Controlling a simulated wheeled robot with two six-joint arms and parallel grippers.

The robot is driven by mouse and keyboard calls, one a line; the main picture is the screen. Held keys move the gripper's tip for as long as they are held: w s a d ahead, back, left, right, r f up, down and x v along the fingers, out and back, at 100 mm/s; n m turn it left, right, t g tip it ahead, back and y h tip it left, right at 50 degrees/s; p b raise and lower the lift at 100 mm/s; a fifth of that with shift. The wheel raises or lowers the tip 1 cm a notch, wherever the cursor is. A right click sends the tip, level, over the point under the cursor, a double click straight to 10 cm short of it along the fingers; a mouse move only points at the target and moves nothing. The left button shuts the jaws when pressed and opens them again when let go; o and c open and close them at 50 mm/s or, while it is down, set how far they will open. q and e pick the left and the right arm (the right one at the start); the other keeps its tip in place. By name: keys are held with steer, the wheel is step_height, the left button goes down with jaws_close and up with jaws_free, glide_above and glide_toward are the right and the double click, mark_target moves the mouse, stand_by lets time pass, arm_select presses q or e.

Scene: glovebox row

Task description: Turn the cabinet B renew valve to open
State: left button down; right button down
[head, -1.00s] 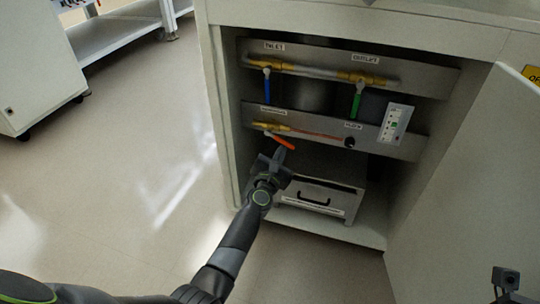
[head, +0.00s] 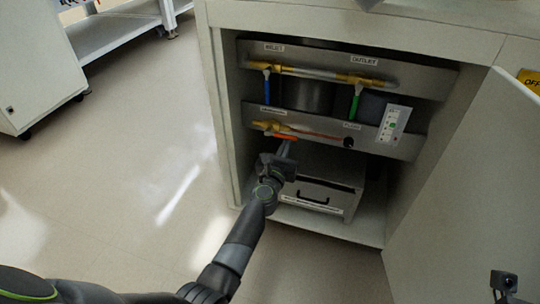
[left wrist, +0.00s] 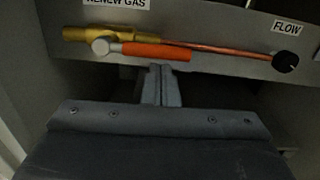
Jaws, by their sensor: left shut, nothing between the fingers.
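The renew gas valve has a brass body (left wrist: 97,34) and an orange lever (left wrist: 155,51). The lever lies nearly level, pointing right along the copper pipe (left wrist: 225,53). In the head view the orange lever (head: 285,136) shows on the lower panel inside the open cabinet. My left gripper (head: 285,148) is shut and empty, and its tips (left wrist: 160,72) are just below the lever's middle. Whether they touch it I cannot tell.
Above are the inlet valve's blue lever (head: 267,90) and the outlet valve's green lever (head: 356,101), both hanging down. A black flow knob (left wrist: 285,61) is at the pipe's right end. A drawer box (head: 322,190) sits below. The open door (head: 465,190) bounds the right.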

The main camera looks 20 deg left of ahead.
arm_select(q)
steer(key=shift+s, duration=0.15)
steer(key=s+p, duration=0.1)
steer(key=s, duration=1)
steer(key=shift+s+a+f, duration=0.15)
steer(key=shift+s+f, duration=0.15)
steer(key=shift+s, duration=0.05)
